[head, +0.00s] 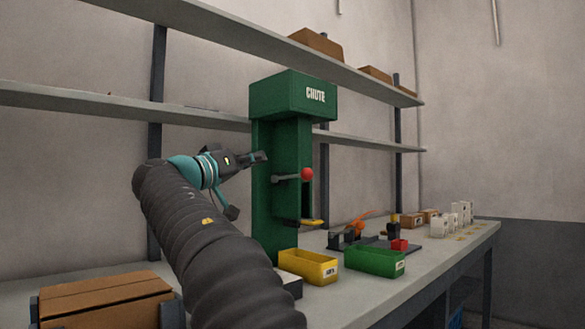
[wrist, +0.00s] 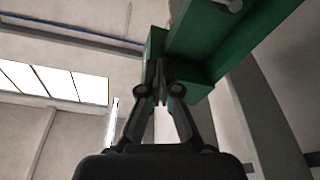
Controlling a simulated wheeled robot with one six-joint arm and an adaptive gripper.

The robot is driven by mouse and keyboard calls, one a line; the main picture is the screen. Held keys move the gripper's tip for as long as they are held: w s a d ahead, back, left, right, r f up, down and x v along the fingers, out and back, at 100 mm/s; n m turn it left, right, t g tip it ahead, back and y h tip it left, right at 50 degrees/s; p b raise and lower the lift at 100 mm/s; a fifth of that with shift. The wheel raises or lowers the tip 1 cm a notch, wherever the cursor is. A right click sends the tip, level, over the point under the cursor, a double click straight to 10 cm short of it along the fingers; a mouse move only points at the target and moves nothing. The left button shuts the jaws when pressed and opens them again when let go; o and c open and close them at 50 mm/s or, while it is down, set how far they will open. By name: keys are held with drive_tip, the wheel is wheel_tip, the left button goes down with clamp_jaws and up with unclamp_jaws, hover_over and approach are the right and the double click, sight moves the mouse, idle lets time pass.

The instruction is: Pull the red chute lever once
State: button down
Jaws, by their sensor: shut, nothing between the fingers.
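The green chute (head: 294,98) stands upright on the bench, with the word CHUTE on its top block. Its lever shows as a grey rod ending in a red ball (head: 307,174), sticking out to the right at about mid-height. My gripper (head: 264,157) is beside the column, left of the lever and a little higher than the red ball. In the wrist view my gripper (wrist: 161,66) has its fingers together and empty, with the green chute (wrist: 222,42) behind and to the right. The red ball does not show in the wrist view.
A yellow bin (head: 309,267) and a green bin (head: 375,262) stand in front of the chute. Shelves (head: 215,122) run along the wall behind. A cardboard box (head: 105,298) is at the lower left. White items (head: 461,212) stand at the bench's far right end.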

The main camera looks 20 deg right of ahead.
drive_tip(key=shift+d, duration=0.15)
drive_tip(key=w+d+f+p, duration=0.1)
drive_tip(key=w+d, duration=0.2)
drive_tip(key=d, duration=0.7)
drive_tip(key=shift+w+d, duration=0.25)
drive_tip(key=shift+d, duration=0.15)
drive_tip(key=shift+f, duration=0.15)
